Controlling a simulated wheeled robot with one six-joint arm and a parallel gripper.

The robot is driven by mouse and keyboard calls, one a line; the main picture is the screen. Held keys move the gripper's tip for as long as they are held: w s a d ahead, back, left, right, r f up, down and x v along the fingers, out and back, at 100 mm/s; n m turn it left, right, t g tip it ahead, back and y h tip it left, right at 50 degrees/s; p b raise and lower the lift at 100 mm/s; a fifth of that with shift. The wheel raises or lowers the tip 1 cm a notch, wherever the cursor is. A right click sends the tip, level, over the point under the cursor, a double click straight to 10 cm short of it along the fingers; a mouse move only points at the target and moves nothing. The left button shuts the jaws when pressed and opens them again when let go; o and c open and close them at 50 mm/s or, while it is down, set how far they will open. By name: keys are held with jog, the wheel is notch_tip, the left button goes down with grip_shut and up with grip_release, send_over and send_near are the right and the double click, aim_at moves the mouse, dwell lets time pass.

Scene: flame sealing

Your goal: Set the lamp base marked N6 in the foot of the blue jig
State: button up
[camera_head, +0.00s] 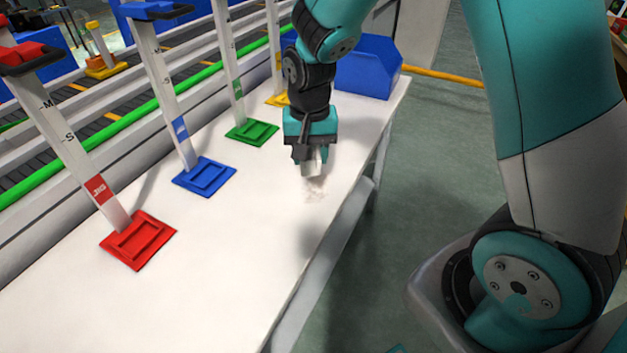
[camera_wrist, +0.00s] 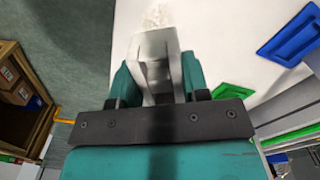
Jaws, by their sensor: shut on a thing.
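My gripper (camera_head: 311,157) is over the white table, to the right of the jigs, pointing down. It is shut on a whitish block with a pale glassy end, the lamp base (camera_head: 312,169); this also shows between the fingers in the wrist view (camera_wrist: 156,47). No N6 mark is legible on it. The blue jig has a flat blue foot (camera_head: 204,177) with a raised rectangular rim that looks empty, and a tall white upright (camera_head: 164,90). My gripper is right of this foot and apart from it. The blue foot also shows at the upper right in the wrist view (camera_wrist: 288,36).
The red jig foot (camera_head: 138,240) stands nearer, the green foot (camera_head: 252,131) and yellow foot (camera_head: 278,100) farther back. Their uprights line the table's left side. A blue bin (camera_head: 367,68) stands at the far end. The white table (camera_head: 215,270) is clear in front.

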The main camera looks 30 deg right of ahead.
aim_at(293, 213)
jog(key=s+a+r+m+b, duration=0.1)
jog(key=a+r+m, duration=0.45)
jog(key=r, duration=0.35)
jog(key=shift+m, duration=0.25)
jog(key=f, duration=1.3)
jog(key=f+b, duration=0.1)
jog(key=f, duration=0.5)
jog(key=shift+s+d+f, duration=0.15)
jog(key=shift+s, duration=0.1)
jog(key=o, duration=0.9)
jog(key=shift+f, duration=0.1)
jog(key=shift+o, duration=0.2)
